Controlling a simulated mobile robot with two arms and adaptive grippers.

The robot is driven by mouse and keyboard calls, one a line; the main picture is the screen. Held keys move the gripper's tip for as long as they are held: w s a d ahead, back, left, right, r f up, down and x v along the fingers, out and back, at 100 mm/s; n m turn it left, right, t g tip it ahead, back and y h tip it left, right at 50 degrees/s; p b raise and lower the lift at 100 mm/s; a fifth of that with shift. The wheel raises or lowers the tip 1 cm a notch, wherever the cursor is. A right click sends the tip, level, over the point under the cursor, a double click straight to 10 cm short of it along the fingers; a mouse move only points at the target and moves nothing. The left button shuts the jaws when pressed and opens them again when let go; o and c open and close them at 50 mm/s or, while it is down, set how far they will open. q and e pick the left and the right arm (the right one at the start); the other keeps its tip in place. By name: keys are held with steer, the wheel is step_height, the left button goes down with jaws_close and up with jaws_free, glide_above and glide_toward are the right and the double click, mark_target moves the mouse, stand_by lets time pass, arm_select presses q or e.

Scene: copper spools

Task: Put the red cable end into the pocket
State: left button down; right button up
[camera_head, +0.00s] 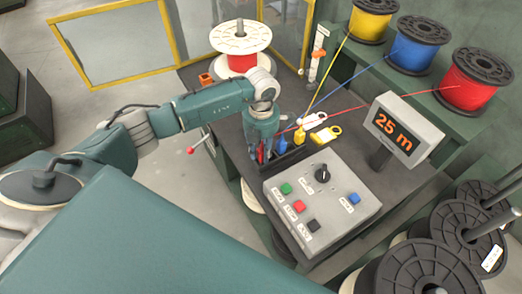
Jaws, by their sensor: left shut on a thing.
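My left gripper (262,156) points down over the black pocket rack (290,159) and is shut on the red cable end (260,153). The gripper fingers hide much of the red end, and I cannot tell whether it is inside a pocket or just above one. A blue cable end (281,145) stands in the rack right beside the gripper. A yellow cable end (299,136) stands further right. The red cable (370,105) runs from the red spool (477,83) at the right towards the gripper. My right gripper is not in view.
A button panel (320,199) lies in front of the rack. White (312,121) and yellow (326,135) tags lie behind the rack. A large white-flanged spool (240,37) stands at the back.

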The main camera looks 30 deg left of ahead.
arm_select(q)
steer(key=shift+f, duration=0.15)
steer(key=c, duration=1.3)
jaws_free()
step_height(320, 180, up, 12)
